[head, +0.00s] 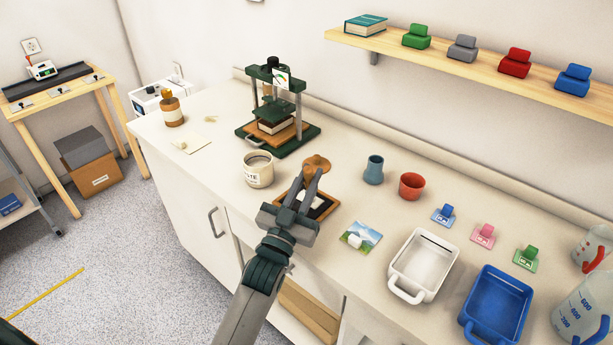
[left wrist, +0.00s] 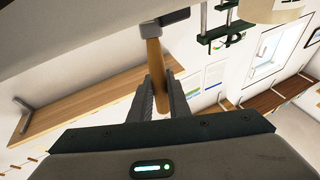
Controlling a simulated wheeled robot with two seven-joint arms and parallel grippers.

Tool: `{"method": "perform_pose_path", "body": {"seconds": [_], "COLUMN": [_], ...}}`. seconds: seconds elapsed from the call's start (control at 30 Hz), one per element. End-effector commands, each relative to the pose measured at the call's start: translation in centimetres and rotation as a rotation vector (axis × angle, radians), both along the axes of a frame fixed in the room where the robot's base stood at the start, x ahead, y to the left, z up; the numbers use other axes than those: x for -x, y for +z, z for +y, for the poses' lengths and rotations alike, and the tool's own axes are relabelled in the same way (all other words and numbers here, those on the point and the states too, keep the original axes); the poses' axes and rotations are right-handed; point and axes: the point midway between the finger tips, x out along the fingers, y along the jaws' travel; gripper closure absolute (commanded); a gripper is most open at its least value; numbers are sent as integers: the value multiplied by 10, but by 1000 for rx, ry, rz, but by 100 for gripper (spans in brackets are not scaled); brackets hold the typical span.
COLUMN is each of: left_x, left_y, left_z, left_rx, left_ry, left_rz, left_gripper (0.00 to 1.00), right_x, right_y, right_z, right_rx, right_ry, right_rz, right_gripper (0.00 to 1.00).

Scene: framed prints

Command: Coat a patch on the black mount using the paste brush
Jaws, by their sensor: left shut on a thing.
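My left gripper (head: 308,175) reaches over the counter from below, above or in front of the black mount (head: 327,207). It is shut on the brush, whose wooden handle (left wrist: 154,65) runs between the fingers in the left wrist view, with a grey ferrule at its far end. The bristles are not clear. A white paste pot (head: 258,173) with a lettered label stands left of the mount. I cannot tell whether the brush touches the mount. My right gripper is out of view.
A green press (head: 282,135) holding a book stands behind the pot. Blue (head: 374,170) and red (head: 411,186) cups, a landscape print (head: 361,236), and white (head: 405,289) and blue (head: 511,276) trays are to the right.

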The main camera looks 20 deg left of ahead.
Motion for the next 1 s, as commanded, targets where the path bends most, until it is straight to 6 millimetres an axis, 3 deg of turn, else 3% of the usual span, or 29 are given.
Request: {"method": "perform_pose_path", "body": {"seconds": [0.4,0.8,1.0], "left_x": [10,10,10], "left_y": [-1,0,11], "left_z": [-27,-29,-28], "left_rx": [2,1,1], "left_ry": [-2,-1,0], "left_rz": [2,2,2], "left_gripper": [100,100,100], "right_x": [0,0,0], "right_y": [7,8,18], "right_z": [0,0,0], "right_rx": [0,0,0], "right_ry": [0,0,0], "right_rz": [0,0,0], "right_gripper": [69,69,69]}}
